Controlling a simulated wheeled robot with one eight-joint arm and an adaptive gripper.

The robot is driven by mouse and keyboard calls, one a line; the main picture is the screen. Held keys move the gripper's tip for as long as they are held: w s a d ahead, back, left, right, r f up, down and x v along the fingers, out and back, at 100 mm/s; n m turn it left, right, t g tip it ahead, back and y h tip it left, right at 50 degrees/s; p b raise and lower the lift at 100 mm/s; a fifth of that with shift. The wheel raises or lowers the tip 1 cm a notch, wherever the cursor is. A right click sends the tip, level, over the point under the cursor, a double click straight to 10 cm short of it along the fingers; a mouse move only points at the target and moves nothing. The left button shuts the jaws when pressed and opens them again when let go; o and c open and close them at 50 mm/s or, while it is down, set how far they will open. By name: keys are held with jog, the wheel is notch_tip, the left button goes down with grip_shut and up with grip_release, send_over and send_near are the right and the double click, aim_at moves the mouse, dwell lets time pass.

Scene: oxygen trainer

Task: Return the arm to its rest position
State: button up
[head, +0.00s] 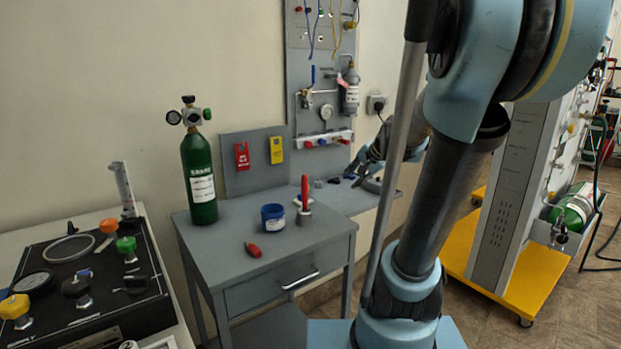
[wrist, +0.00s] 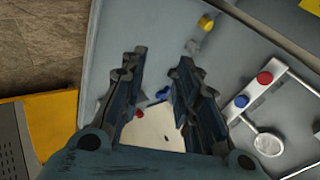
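My gripper (wrist: 158,62) is open in the wrist view, its two dark fingers apart with nothing gripped between them. In the head view my gripper (head: 360,168) shows small, at the right end of the grey bench by the wall panel, partly hidden by my arm. My arm is stretched out toward the bench. Behind the fingers in the wrist view is a grey surface with a pale patch (wrist: 153,130) and small blue and red parts.
A green cylinder (head: 200,178), blue cup (head: 272,217) and red-handled tool (head: 304,193) stand on the bench (head: 232,262). A wall panel (head: 302,30) rises behind. A black console (head: 72,280) is at left, a yellow-based cart (head: 535,278) at right. Floor shows between bench and cart.

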jog(key=s+d+f+n+g+h, duration=0.2)
jog(key=s+f+n, duration=0.2)
jog(key=s, duration=0.8)
jog(key=s+d+f+n+g+h, duration=0.2)
jog(key=s+f+n, duration=0.3)
jog(key=s+f, duration=0.4)
jog(key=s+g, duration=0.1)
jog(key=s, duration=0.3)
jog(key=shift+s, duration=0.3)
jog(key=shift+f, duration=0.1)
jog(key=shift+w+f+g, duration=0.2)
jog(key=shift+w+g, duration=0.1)
jog(key=shift+w, duration=0.2)
jog(key=shift+o, duration=0.2)
